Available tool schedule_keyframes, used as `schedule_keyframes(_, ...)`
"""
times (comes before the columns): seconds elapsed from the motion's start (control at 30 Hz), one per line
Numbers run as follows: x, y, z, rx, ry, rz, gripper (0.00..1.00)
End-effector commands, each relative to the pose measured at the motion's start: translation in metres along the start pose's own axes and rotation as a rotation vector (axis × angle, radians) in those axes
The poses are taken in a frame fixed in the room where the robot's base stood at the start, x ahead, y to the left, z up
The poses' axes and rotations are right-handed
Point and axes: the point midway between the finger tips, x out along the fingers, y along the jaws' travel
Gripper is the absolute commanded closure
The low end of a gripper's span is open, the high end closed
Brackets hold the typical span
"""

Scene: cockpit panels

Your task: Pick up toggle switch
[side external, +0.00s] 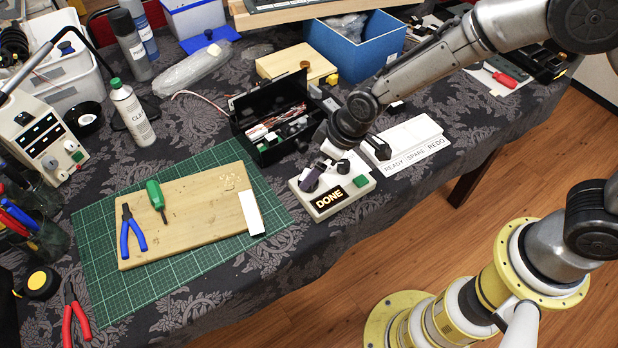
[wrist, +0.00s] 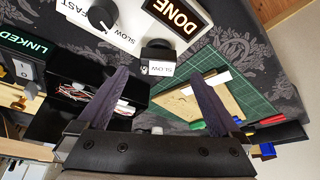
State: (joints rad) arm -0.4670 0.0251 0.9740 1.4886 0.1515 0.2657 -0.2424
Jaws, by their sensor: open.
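A small black-topped piece with a white SLOW label (wrist: 157,57) sits at the edge of the white DONE panel (wrist: 128,38) in the wrist view. I cannot tell for sure that it is the toggle switch. My gripper (wrist: 158,74) is open, its dark fingers on either side of that piece in the picture, with nothing held. In the side external view my gripper (side external: 322,172) reaches down over the DONE panel (side external: 358,192) and hides part of its controls. I cannot tell whether the fingers touch anything.
An open black toolbox (side external: 262,151) stands just behind the panel. A white READY/SPARE/REDO panel (side external: 412,145) lies to the right. A wooden board (side external: 180,245) with blue pliers (side external: 131,236) and a green screwdriver (side external: 156,197) lies on the green mat (side external: 97,290) at left.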

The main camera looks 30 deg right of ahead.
Motion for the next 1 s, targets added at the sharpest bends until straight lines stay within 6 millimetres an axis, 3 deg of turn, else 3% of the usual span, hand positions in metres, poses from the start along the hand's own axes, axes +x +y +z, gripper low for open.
schedule_keyframes(0.33, 0.045, 0.003, 0.001, 0.000, -0.002, 0.000, 0.00)
schedule_keyframes(0.67, 0.050, 0.003, 0.000, 0.000, 0.000, 0.000, 0.02)
schedule_keyframes(1.0, 0.050, 0.004, 0.000, 0.000, 0.000, 0.000, 0.63)
